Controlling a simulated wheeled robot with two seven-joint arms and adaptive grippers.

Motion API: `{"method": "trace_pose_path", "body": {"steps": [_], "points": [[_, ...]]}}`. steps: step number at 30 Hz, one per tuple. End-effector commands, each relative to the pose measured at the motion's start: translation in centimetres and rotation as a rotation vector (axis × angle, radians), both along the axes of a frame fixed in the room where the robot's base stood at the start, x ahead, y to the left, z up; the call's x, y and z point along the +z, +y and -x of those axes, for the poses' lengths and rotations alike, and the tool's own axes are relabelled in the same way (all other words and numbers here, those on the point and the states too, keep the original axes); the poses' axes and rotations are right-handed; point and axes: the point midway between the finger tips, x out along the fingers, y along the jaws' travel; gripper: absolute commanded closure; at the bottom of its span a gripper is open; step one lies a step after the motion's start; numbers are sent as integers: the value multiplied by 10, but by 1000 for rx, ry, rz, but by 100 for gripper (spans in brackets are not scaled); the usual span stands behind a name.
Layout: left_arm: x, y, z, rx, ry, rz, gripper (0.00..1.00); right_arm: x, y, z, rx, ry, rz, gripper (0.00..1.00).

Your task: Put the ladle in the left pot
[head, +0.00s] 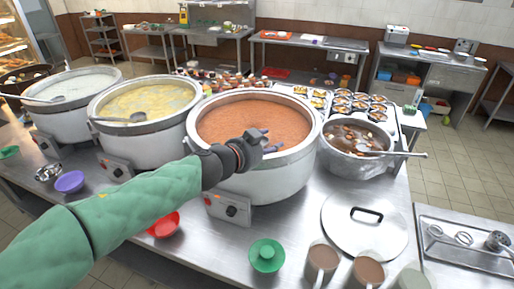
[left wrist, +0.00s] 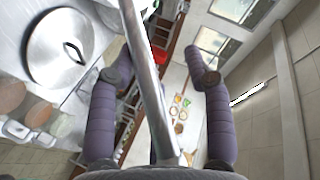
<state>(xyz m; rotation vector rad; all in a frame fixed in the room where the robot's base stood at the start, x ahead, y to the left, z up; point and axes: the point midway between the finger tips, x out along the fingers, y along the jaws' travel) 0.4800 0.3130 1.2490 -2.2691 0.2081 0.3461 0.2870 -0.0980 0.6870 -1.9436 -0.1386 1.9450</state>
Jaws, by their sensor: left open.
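Three white pots stand in a row: the left pot (head: 75,118) with pale congee, a middle pot (head: 150,135) with yellow congee, and an orange-filled pot (head: 268,183). A ladle (head: 45,99) rests in the left pot and another ladle (head: 120,118) in the middle pot. My left gripper (head: 268,141) is open over the orange-filled pot, near its front rim. In the left wrist view, a long metal bar (left wrist: 150,85), perhaps a ladle handle, runs between the spread fingers (left wrist: 157,65); I cannot tell whether they touch it. My right gripper is out of view.
A steel pot (head: 350,168) with another ladle (head: 405,154) stands at the right. A lid (head: 365,235), mugs (head: 322,262) and a green bowl (head: 267,255) lie in front. Purple (head: 69,182) and red (head: 164,225) bowls lie near my left arm.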

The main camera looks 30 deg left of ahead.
Motion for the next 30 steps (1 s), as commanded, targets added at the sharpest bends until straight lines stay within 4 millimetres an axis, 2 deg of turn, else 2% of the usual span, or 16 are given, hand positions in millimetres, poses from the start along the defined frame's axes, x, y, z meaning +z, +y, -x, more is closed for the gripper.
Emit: {"method": "trace_pose_path", "body": {"steps": [16,30], "points": [[12,1,36,0,-1,-1,50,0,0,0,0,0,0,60],[13,1,43,-1,1,0,50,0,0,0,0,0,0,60]]}}
